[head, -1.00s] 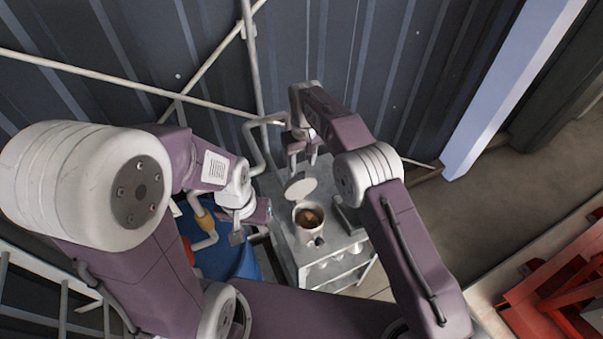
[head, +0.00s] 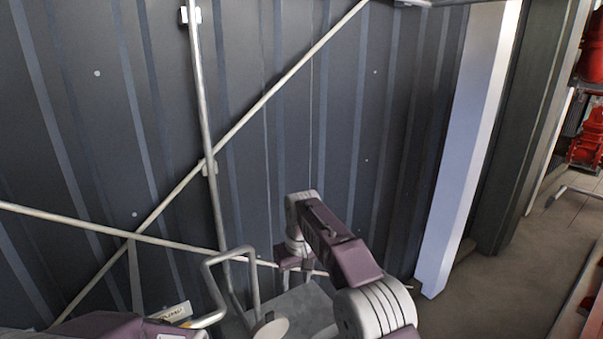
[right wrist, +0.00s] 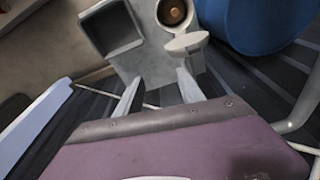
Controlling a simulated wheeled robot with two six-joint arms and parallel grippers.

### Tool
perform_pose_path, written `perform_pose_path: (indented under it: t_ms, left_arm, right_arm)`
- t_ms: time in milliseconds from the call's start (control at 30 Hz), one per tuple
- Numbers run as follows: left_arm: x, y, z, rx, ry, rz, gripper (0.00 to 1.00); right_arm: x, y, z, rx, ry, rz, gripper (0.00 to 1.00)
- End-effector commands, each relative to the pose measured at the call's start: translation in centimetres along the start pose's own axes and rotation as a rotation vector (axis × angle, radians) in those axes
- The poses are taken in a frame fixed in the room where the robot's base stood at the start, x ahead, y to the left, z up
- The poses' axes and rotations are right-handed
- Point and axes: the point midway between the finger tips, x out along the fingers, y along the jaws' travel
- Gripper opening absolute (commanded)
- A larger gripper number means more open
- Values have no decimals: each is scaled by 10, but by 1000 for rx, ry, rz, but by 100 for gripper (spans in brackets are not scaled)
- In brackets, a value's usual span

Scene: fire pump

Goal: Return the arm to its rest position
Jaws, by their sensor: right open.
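My right arm reaches over the grey cart top (head: 308,298) in the head view. Its gripper (head: 296,281) points down there, and its fingertips are small in the picture. In the right wrist view the two fingers of my right gripper (right wrist: 157,88) are spread apart with nothing between them. A pale round lid (right wrist: 187,44) shows close by the right-hand finger; I cannot tell if they touch. The lid also shows at the bottom of the head view (head: 270,328). Part of my left arm shows at the lower left, but its gripper is out of the picture.
A round pot with brown contents (right wrist: 174,12) and an open grey bin (right wrist: 112,30) are on the cart. A blue drum (right wrist: 262,22) stands beside it. A bent pipe (head: 254,272) rises left of the cart. The corrugated wall (head: 330,130) is behind; a pale post (head: 462,160) stands right.

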Motion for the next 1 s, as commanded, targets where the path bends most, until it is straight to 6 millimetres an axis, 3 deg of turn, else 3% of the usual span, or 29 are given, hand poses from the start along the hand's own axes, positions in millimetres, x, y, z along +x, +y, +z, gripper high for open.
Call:
perform_pose_path:
  t_ms: [33, 200, 400, 600, 800, 900, 1000]
  left_arm:
    - [36, -1, 4, 0, -1, 0, 36]
    - [80, -2, 8, 0, 0, 0, 36]
    - [124, -2, 13, 0, 0, 0, 36]
    - [154, -3, 16, 0, 0, 0, 36]
    - [156, -3, 16, 0, 0, 0, 36]
    - [155, -3, 16, 0, 0, 0, 36]
    - [155, -3, 16, 0, 0, 0, 36]
  right_arm:
    - [20, 21, 19, 42, -8, 6, 45]
    - [39, 69, 79, 160, -32, 18, 45]
    - [85, 98, 170, 293, -55, 27, 45]
    - [140, 96, 270, 401, -84, 31, 45]
    - [181, 69, 355, 452, -127, 26, 45]
    - [197, 59, 379, 464, -138, 26, 45]
    - [200, 64, 369, 471, -80, 39, 45]
